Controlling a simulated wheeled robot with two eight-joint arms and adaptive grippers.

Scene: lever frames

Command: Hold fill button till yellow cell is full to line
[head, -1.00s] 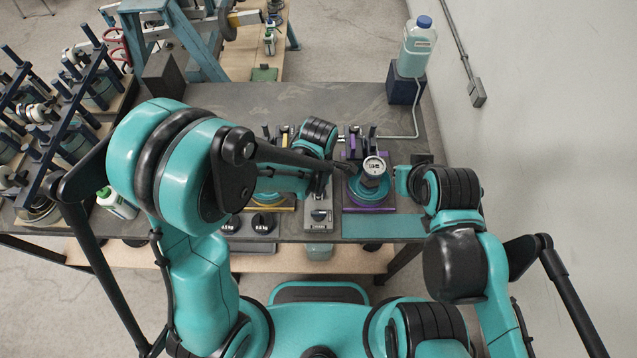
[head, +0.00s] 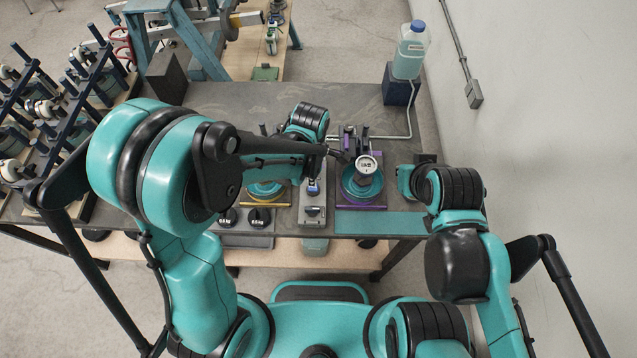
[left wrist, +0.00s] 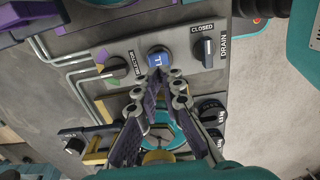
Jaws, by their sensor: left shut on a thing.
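The yellow cell (head: 265,190) is a teal round unit on a yellow-edged base, left of the grey control panel (head: 312,225) and partly hidden by my left arm. Its fill level and line cannot be read. The blue fill button (left wrist: 158,58) sits on the panel between a green-marked selector knob (left wrist: 117,67) and the drain knob (left wrist: 207,50), which is by a CLOSED label. My left gripper (left wrist: 163,76) has its fingertips together at the button's near edge, shut on it. My right gripper is not visible; only its arm shows.
A purple cell (head: 362,183) with a round gauge (head: 367,164) stands right of the panel. A bottle of pale blue liquid (head: 410,58) stands on a dark block (head: 400,92), with a tube to the bench.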

